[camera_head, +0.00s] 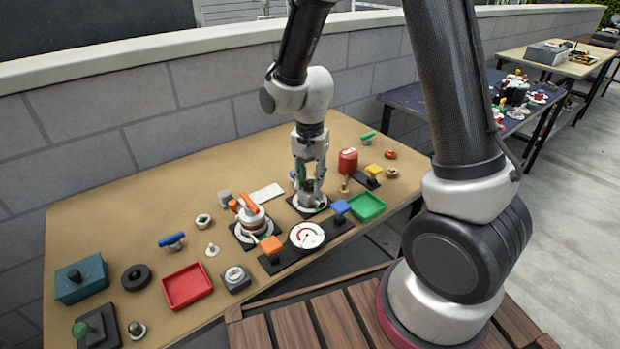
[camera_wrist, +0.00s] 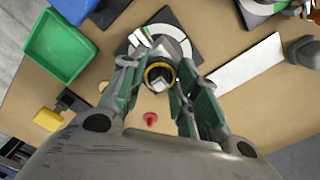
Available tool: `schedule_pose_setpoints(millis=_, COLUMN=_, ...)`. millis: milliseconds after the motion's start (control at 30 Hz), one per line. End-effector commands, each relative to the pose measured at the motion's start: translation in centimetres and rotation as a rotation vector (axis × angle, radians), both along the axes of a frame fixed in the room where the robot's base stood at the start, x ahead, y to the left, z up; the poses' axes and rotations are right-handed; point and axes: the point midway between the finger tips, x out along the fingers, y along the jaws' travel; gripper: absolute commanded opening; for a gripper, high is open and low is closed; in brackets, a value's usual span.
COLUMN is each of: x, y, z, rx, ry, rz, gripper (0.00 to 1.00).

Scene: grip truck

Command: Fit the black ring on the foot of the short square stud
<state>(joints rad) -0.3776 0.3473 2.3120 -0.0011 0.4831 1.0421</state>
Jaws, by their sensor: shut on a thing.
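My gripper (camera_head: 309,181) is low over a dark base plate with a pale round flange (camera_head: 322,203) near the middle of the table. In the wrist view its fingers (camera_wrist: 159,78) close on both sides of a small round part, which I take for the black ring (camera_wrist: 148,76); it shows a dark inner band and a yellow rim. A pale square top, seemingly the short square stud (camera_wrist: 161,87), shows inside the ring. The grey fitting and white flange (camera_wrist: 187,44) lie beyond it. Whether the ring touches the stud's foot is hidden.
Close by are a white gauge (camera_head: 307,236), an orange-handled valve (camera_head: 252,217), a green tray (camera_head: 366,207) and a red can (camera_head: 348,161). A red tray (camera_head: 187,286) and a thick black disc (camera_head: 136,277) are farther left.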

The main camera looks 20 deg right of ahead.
Motion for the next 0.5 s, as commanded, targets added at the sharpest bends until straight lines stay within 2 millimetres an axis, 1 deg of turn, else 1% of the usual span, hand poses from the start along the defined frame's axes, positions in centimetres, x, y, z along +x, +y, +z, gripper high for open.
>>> schedule_pose_setpoints(millis=500, x=0.02, y=0.01, z=-0.34, rx=0.001, ry=-0.001, rz=0.0, gripper=0.03)
